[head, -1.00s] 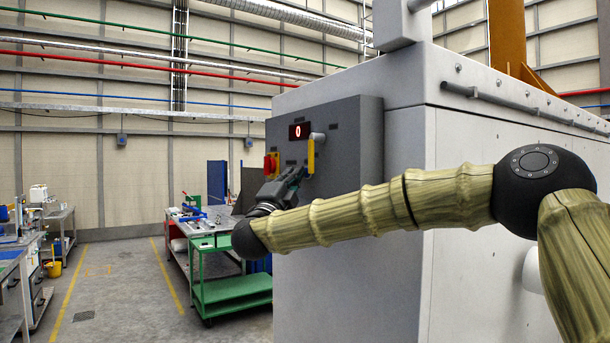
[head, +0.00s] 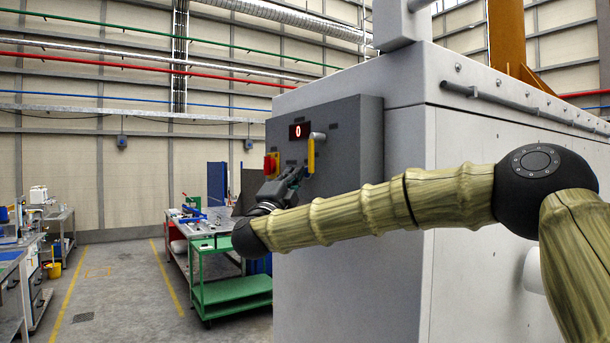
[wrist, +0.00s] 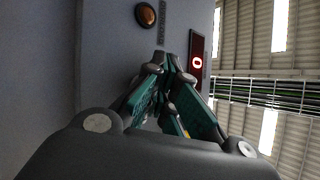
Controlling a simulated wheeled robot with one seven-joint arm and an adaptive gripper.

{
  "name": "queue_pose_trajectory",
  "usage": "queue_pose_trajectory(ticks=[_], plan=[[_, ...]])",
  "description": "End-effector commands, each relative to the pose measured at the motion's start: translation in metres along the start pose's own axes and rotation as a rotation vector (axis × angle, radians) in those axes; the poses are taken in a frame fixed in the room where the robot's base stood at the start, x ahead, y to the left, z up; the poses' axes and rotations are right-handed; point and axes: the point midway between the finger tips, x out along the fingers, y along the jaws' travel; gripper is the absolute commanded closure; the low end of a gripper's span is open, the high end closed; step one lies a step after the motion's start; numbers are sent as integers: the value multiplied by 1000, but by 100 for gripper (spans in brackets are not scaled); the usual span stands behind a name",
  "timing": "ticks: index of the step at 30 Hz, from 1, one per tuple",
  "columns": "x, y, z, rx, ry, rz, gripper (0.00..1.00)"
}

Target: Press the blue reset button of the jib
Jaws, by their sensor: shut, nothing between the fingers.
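The jib's grey control panel (head: 345,135) is mounted on the side of a large light-grey housing. It carries a red-lit display (head: 299,131) reading 0, a yellow-handled lever (head: 311,155) and a red switch on a yellow plate (head: 270,164). My gripper (head: 298,172) is at the lower part of the panel, below the display and beside the lever. In the wrist view the closed fingers (wrist: 168,62) point at the panel face, between the display (wrist: 197,62) and a round amber button (wrist: 146,15). No blue button shows. Contact with the panel cannot be told.
A green cart (head: 230,290) and a workbench (head: 205,225) stand left of the housing. More benches (head: 60,225) are at the far left. The floor (head: 120,285) between them is clear, with yellow lines.

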Motion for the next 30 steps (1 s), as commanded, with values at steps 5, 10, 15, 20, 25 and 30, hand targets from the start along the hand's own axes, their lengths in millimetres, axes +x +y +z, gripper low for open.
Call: queue_pose_trajectory(ticks=[5, 10, 15, 20, 25, 30], plan=[[-7, -3, 4, 0, 0, -1, 100], [-10, -6, 6, 0, 0, 0, 100], [-10, -6, 6, 0, 0, 0, 100], [-10, -6, 7, 0, -1, 0, 100], [-17, -10, 12, 1, -2, 0, 100], [-26, -17, 18, 1, -2, -1, 100]])
